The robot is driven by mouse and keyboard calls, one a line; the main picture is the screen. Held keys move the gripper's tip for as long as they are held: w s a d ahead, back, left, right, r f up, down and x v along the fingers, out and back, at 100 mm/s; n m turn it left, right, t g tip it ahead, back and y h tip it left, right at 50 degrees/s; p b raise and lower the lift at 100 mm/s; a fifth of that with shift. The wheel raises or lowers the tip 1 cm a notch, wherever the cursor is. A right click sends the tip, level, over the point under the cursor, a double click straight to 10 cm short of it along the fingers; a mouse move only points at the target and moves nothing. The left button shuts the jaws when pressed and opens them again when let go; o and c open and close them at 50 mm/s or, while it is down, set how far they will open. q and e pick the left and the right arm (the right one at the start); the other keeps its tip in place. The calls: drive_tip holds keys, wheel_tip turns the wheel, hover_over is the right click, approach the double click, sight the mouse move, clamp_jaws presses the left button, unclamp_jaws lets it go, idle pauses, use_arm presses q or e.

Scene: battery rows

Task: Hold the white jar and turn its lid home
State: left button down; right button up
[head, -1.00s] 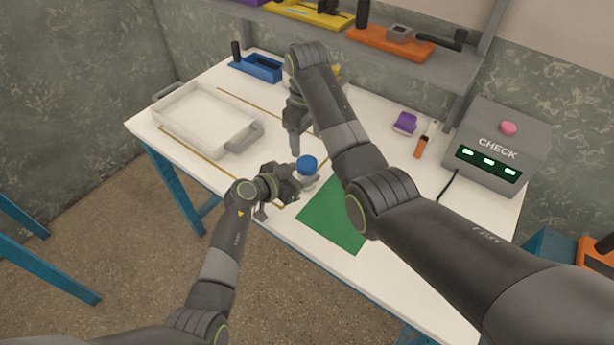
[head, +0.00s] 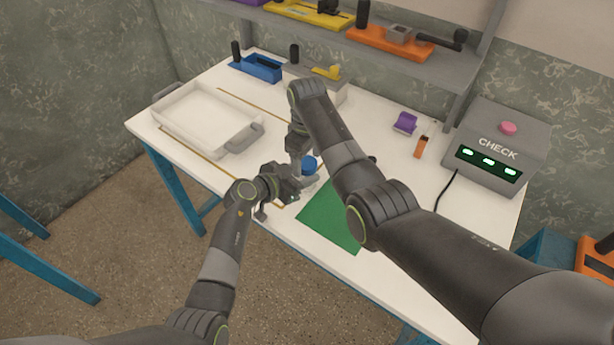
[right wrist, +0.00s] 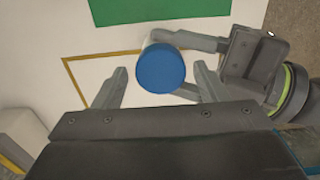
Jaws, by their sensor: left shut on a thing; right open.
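The white jar (head: 309,181) with its blue lid (head: 309,164) stands on the white table, at the left corner of the green mat. My left gripper (head: 297,188) is shut on the jar from the left. My right gripper (head: 299,172) is just above and beside the lid, pointing down, with its fingers partly hiding the jar. In the right wrist view the blue lid (right wrist: 161,69) sits between and a little beyond the open fingers of my right gripper (right wrist: 159,85). The lid appears to rest on the jar; how tightly it sits cannot be told.
The green mat (head: 333,222) lies in front. A white tray (head: 200,118) stands at the left and a grey CHECK box (head: 500,146) with green lights at the right. A purple item (head: 405,123) and an orange-handled tool (head: 421,147) lie behind my right arm.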

drive_tip(key=shift+f, duration=0.35)
drive_tip(key=shift+c, duration=0.3)
drive_tip(key=c, duration=0.9)
drive_tip(key=m, duration=0.6)
drive_tip(key=shift+m, duration=0.4)
drive_tip(key=shift+c, duration=0.3)
drive_tip(key=o, duration=1.1)
drive_tip(key=shift+r, duration=2.3)
